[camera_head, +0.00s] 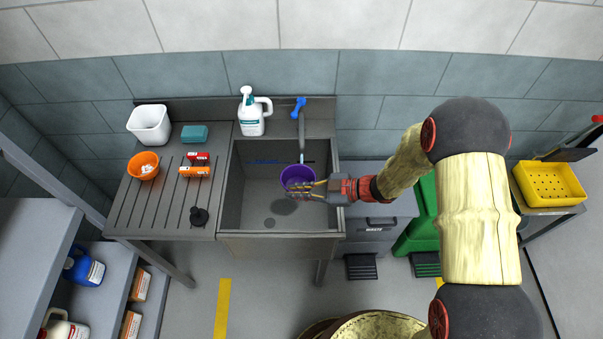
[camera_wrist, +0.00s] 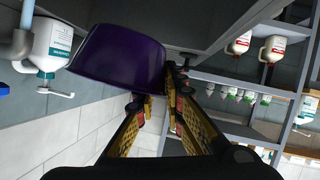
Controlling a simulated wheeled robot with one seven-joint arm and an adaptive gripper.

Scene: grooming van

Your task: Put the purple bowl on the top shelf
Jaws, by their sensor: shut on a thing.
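The purple bowl (camera_head: 297,177) is over the sink basin, just below the tap. My gripper (camera_head: 318,188) comes in from the right and is shut on the bowl's rim side. In the wrist view the bowl (camera_wrist: 118,57) fills the upper left, with its near edge between the fingertips (camera_wrist: 170,80). The bowl looks empty from above, though its inside is partly dark. A shelf unit stands at the left; its uppermost visible board (camera_head: 35,235) is grey and bare where it shows. Shelves with bottles also show in the wrist view (camera_wrist: 235,75).
The sink (camera_head: 240,200) has a blue-handled tap (camera_head: 299,108) and a white jug (camera_head: 253,112) behind it. The drainboard (camera_head: 140,210) holds an orange bowl (camera_head: 143,166), a white tub (camera_head: 149,124) and small boxes. Lower shelves hold a blue bottle (camera_head: 84,266). A yellow basket (camera_head: 549,183) stands at right.

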